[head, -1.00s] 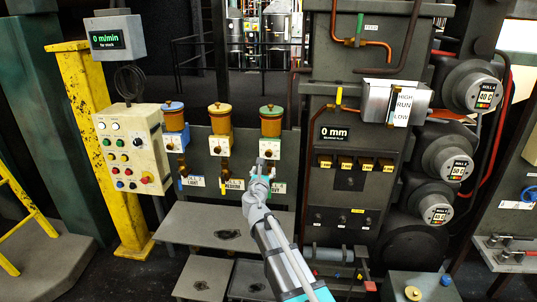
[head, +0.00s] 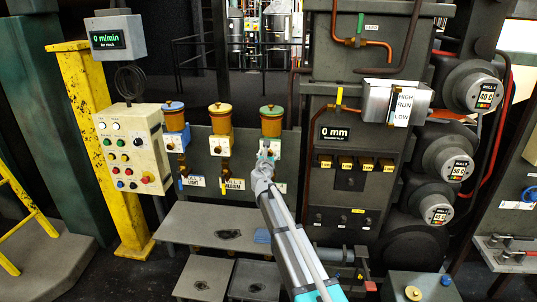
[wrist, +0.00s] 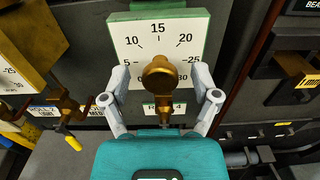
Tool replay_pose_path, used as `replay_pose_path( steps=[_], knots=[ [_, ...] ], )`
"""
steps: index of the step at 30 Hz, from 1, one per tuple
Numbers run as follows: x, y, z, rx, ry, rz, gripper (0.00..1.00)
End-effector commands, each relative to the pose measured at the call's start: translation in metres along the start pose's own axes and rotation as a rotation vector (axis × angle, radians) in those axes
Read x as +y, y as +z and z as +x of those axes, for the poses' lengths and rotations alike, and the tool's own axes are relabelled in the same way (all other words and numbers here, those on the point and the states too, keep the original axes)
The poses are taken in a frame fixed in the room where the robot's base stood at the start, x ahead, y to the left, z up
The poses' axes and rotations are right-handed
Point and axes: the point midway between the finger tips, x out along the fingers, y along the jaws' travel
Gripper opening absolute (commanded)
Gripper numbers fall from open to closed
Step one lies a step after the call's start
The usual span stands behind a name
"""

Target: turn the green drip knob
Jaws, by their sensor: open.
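The green drip oiler (head: 271,122), with an amber cup and green lid, stands rightmost of three on the grey panel. Its white dial plate (wrist: 130,30) has a green top edge and numbers such as 10, 15 and 20. The brass drip knob (wrist: 158,72) sits in front of the lower middle of the dial and covers part of it. My gripper (wrist: 160,80) is open, with one finger left and one right of the knob; gaps show on both sides. In the head view my gripper (head: 264,154) is in front of this dial and hides the knob.
The yellow drip oiler (head: 220,122) and blue drip oiler (head: 174,122) stand to the left. A brass valve with a yellow handle (wrist: 70,138) is low left in the wrist view. A dark machine column with a silver box (head: 392,101) stands right.

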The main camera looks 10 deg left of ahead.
Motion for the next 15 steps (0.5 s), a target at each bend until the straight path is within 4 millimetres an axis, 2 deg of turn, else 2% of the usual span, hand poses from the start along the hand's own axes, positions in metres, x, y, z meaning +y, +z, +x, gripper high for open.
replay_pose_path(
  steps=[12,13,15],
  knots=[
    [-0.0004,0.0000,0.0056,0.000,0.000,0.000,0.79],
    [-0.0004,0.0000,0.0056,0.000,0.000,0.000,0.77],
    [-0.0005,0.0000,0.0056,0.000,0.000,0.000,0.64]
  ],
)
